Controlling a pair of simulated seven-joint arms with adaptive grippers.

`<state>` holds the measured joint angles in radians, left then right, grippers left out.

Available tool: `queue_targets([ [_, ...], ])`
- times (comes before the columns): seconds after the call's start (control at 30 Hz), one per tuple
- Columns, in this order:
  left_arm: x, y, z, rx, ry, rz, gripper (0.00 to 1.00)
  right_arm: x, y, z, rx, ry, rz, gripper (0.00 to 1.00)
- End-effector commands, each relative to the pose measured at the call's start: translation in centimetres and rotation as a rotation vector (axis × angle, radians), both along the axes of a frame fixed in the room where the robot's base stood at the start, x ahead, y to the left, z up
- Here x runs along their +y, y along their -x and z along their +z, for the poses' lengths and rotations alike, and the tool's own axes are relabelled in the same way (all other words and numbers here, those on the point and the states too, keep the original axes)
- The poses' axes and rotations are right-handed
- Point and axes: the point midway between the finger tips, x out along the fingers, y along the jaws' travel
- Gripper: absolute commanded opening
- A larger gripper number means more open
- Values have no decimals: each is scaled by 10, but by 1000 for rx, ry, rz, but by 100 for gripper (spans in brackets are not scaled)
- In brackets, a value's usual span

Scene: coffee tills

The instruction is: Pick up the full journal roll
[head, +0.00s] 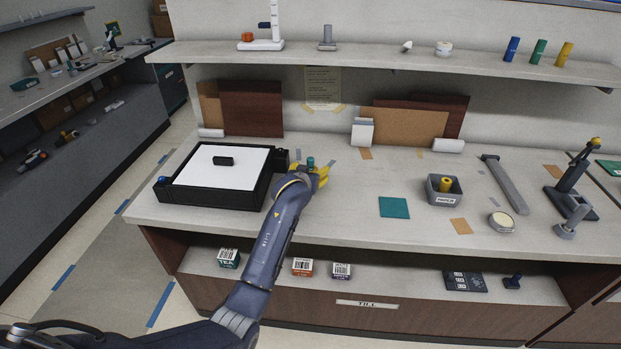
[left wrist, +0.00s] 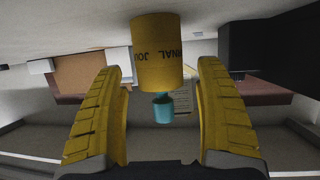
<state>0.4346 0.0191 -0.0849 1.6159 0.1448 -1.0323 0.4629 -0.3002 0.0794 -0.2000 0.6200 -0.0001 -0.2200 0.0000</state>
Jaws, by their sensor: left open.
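A yellow roll (left wrist: 158,55) with black printed lettering that reads partly as "JOURNAL" stands on the counter, upside down in the left wrist view. A teal knob (left wrist: 163,108) is on its upper end; this knob also shows in the head view (head: 311,162). My left gripper (head: 320,176) is open over the counter, beside the black tray. In the left wrist view its two yellow fingers (left wrist: 160,115) are spread, with the roll between and ahead of them. I cannot tell whether they touch it. In the head view the fingers largely hide the roll's body. My right gripper is not in view.
A black tray (head: 166,188) with a white surface is close left of my left gripper. A grey bin (head: 443,198) holds another yellow roll (head: 444,183). A teal square (head: 394,207) lies flat at mid-counter. A white-and-grey box (head: 362,133) stands behind. The front counter has free room.

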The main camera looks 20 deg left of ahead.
Motion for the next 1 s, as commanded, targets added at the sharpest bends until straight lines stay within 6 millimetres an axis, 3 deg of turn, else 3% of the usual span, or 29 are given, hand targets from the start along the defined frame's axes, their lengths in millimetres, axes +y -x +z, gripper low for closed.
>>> queue_targets([
  [0.43,1,-8,-3,-1,0,1,73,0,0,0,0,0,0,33],
  [0.9,1,-8,-3,0,0,1,18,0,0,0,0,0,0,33],
  [1.0,1,-8,-3,-1,0,1,12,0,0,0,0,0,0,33],
])
